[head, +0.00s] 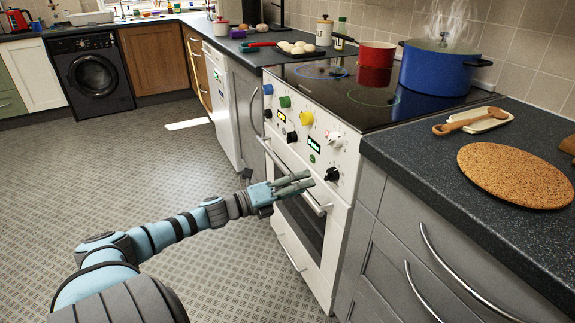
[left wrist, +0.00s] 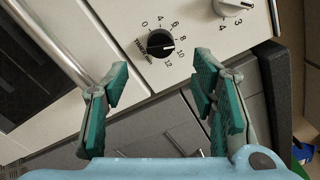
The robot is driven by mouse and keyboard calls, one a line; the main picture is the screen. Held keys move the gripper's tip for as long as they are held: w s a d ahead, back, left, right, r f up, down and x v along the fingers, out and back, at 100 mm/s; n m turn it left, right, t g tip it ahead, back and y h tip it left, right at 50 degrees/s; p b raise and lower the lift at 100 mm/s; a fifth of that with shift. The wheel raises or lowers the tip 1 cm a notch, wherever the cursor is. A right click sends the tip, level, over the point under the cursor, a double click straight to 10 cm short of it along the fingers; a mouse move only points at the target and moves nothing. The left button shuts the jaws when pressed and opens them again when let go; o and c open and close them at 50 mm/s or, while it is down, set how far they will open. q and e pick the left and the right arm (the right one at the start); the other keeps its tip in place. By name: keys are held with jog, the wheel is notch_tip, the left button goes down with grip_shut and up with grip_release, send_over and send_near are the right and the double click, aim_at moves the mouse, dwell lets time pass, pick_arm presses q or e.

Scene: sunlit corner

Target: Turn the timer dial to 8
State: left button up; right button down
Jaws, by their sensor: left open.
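The timer dial (head: 332,174) is a black round knob at the lower right of the white oven's (head: 325,150) front panel. In the left wrist view the dial (left wrist: 160,42) has a ring of printed even numbers up to 12, and its white mark points right, around the 10 to 12 side; the exact number is hard to read. My left gripper (head: 304,183) is open and empty, just short of the dial, and apart from it. In the left wrist view its two green-padded fingers (left wrist: 160,82) stand wide, with the dial beyond them. My right gripper is not visible.
Green, blue, yellow and white knobs line the panel near the dial; a white knob (left wrist: 232,6) is closest. The oven door handle (head: 290,175) runs beside my gripper. A steaming blue pot (head: 437,68) and red pan (head: 377,55) stand on the hob. The floor is clear.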

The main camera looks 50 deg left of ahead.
pick_arm(q)
jog(key=shift+v, duration=2)
